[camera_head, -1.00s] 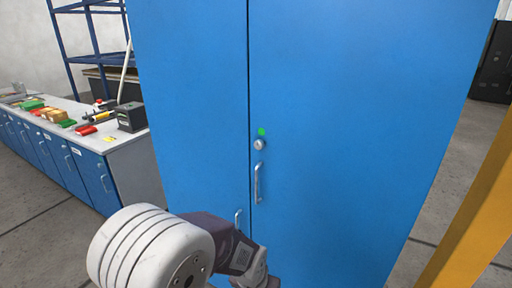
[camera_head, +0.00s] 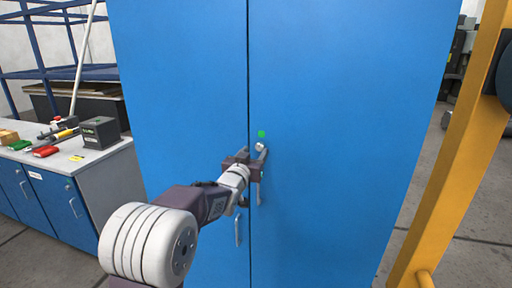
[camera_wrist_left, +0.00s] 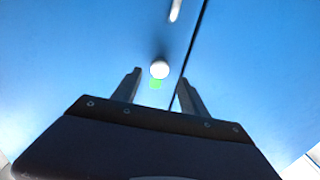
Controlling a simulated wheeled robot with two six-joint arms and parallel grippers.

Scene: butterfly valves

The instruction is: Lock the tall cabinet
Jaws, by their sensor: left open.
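The tall blue cabinet (camera_head: 330,80) has two doors with a dark vertical seam between them. A small round silver lock knob (camera_head: 260,147) sits on the right door under a green mark (camera_head: 261,134). My left gripper (camera_head: 254,153) is in front of the lock, partly covering it and the right door handle (camera_head: 258,192). In the left wrist view the pale knob (camera_wrist_left: 160,69) and green mark (camera_wrist_left: 155,85) show between the open fingertips (camera_wrist_left: 157,80). I cannot tell whether the fingers touch the knob. The right gripper is not visible.
The left door handle (camera_head: 238,231) is below my left forearm. A workbench (camera_head: 105,165) with a dark box (camera_head: 100,132) and small parts stands at the left. A yellow post (camera_head: 455,150) rises at the right. Bare floor shows between post and cabinet.

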